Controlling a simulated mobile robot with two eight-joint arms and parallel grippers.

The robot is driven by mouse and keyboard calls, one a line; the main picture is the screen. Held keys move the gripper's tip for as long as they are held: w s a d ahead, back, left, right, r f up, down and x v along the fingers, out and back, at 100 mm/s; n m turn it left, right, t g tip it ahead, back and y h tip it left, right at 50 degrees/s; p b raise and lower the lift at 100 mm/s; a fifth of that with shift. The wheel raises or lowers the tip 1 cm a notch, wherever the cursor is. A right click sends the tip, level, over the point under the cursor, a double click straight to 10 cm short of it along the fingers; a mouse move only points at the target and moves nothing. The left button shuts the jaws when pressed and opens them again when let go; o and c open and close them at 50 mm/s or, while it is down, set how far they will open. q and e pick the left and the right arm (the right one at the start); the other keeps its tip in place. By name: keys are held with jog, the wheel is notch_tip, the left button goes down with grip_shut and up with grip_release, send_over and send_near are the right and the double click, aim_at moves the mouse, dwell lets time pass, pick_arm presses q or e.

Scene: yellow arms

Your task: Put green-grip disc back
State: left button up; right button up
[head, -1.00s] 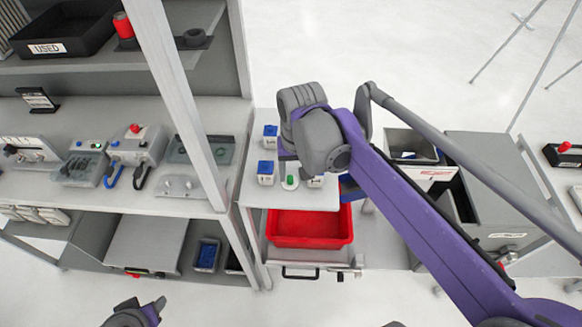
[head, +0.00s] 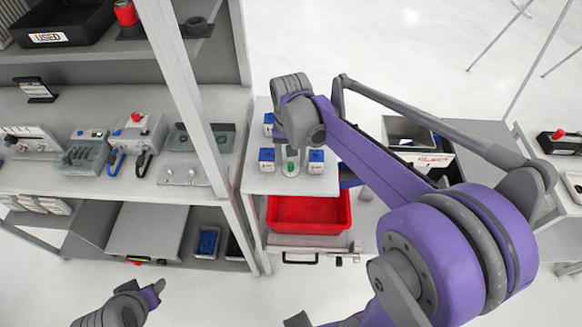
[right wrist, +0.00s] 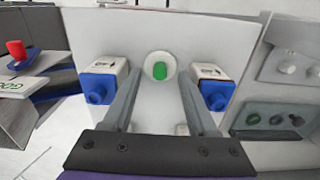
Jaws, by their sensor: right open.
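The green-grip disc (head: 291,169) is a small white disc with a green grip, on the small white table (head: 255,184) between two white blocks with blue tops. In the right wrist view the disc (right wrist: 148,66) lies ahead, between the finger lines. My right gripper (right wrist: 160,88) is open and empty, its fingers on either side of the disc. In the head view my right wrist hides part of the gripper, and I cannot tell its exact height above the disc. Part of my left arm shows at the lower left; its jaw state cannot be made out.
The left block (head: 266,161) and right block (head: 316,162) stand close beside the disc. A third block (head: 269,123) is behind. A red bin (head: 308,214) sits below the table. A shelf post (head: 190,100) and workbench with devices stand left.

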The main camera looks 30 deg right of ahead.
aim_at(291, 165)
jog(key=shift+f, duration=0.9)
jog(key=shift+c, duration=0.2)
grip_shut()
jog(key=shift+r, duration=0.15)
notch_tip(291, 165, up, 10)
